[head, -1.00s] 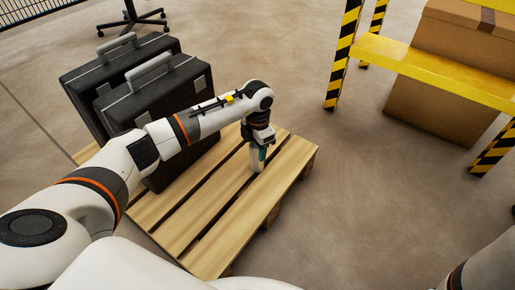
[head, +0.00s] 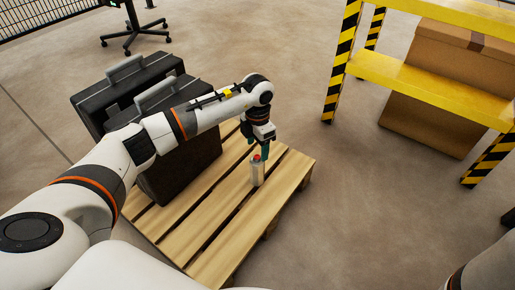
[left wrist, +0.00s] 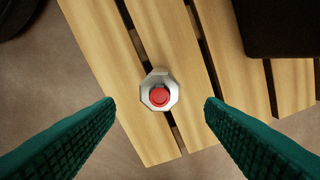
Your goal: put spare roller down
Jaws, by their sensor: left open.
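The spare roller (head: 257,171) is a short pale grey piece with a red top. It stands upright on the wooden pallet (head: 225,245), toward its right side. In the left wrist view the roller (left wrist: 159,91) is seen from above, with its red end facing the camera, between and apart from the two green fingers. My left gripper (head: 265,151) is just above the roller, pointing down, open and empty. Its fingers also show spread wide in the left wrist view (left wrist: 159,110). My right gripper is out of view.
Two black cases (head: 180,165) stand on the pallet left of the roller. The floor between pallet and shelf is clear.

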